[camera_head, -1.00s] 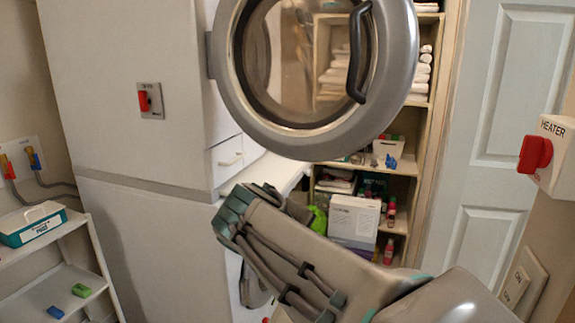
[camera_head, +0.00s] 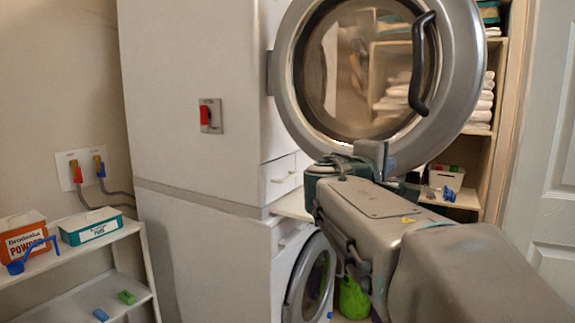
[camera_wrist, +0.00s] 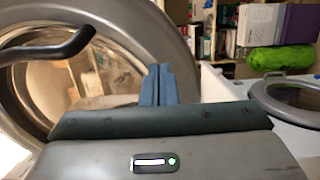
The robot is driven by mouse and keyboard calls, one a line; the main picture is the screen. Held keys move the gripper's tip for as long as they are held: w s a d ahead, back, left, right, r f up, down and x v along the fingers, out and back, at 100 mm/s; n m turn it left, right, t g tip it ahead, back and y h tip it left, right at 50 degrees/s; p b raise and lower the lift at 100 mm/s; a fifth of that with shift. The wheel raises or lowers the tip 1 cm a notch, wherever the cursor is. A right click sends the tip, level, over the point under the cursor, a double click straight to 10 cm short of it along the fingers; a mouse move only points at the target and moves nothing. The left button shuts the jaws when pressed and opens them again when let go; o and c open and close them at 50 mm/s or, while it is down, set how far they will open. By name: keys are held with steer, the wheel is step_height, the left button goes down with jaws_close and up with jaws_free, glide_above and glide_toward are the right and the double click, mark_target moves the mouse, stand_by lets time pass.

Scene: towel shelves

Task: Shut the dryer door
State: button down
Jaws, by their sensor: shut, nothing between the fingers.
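The dryer door (camera_head: 465,70) is a round grey ring with a glass centre and a dark curved handle (camera_head: 418,62). It stands swung open from the white dryer cabinet (camera_head: 185,90), hinged at its left edge. In the wrist view the door's rim (camera_wrist: 178,45) fills the left and the handle (camera_wrist: 40,50) is at upper left.
A lower round door (camera_head: 310,280) sits under the dryer; it also shows at right in the wrist view (camera_wrist: 290,98). A shelf of towels (camera_head: 482,105) stands behind the dryer door. A low white shelf (camera_head: 85,250) with boxes is at left. A red switch (camera_head: 207,115) is on the cabinet.

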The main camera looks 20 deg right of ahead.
mark_target(404, 158)
steer(key=p+x, duration=0.1)
steer(key=x, duration=0.6)
steer(key=shift+d, duration=0.15)
